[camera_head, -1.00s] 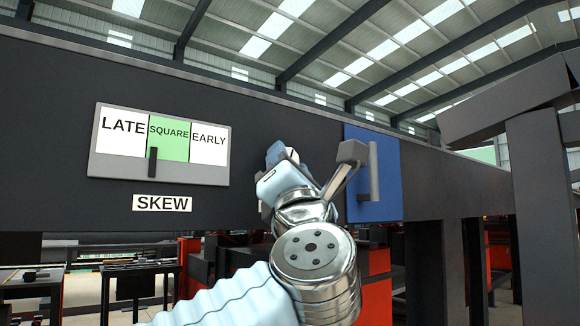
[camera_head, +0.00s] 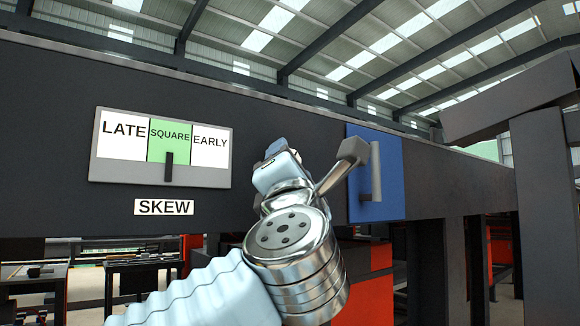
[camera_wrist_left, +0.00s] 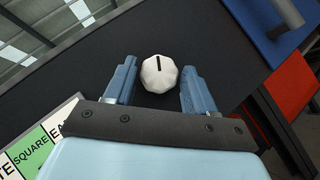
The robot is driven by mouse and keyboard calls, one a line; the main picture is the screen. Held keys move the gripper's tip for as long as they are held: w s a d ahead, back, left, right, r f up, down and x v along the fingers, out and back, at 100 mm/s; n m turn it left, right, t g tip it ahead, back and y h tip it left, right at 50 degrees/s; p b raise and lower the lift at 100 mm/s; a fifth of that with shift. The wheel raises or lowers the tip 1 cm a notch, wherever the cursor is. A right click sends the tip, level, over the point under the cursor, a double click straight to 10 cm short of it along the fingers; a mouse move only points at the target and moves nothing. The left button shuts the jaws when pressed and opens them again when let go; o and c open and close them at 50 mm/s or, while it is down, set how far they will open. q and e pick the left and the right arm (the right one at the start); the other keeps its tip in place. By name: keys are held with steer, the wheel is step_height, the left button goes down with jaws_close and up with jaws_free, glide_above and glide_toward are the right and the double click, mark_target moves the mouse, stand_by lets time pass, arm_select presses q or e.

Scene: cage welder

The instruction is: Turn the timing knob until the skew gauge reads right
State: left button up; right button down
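The skew gauge (camera_head: 105,168) is in the head view at left, with LATE, SQUARE and EARLY zones. Its dark needle (camera_head: 168,166) stands near the middle of the green SQUARE zone. The white faceted timing knob (camera_wrist_left: 159,80) shows in the left wrist view, with a black mark pointing up in the picture. My left gripper (camera_wrist_left: 158,68) is open, one finger on each side of the knob, with a visible gap on both sides. In the head view my left gripper (camera_head: 277,155) is in front of the dark panel, and the knob is hidden there. My right gripper is not in view.
A SKEW label (camera_head: 164,207) sits below the gauge. A blue panel (camera_head: 395,180) with a grey handle (camera_head: 376,171) is just right of my left gripper. Dark posts (camera_head: 545,200) stand farther right. The dark panel between gauge and gripper is clear.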

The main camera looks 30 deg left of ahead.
arm_select(q)
steer(key=shift+o, duration=1)
steer(key=b+v, duration=0.4)
steer(key=v, duration=0.9)
steer(key=shift+s+d+f, duration=0.15)
steer(key=shift+s+f, duration=0.05)
steer(key=shift+s, duration=0.1)
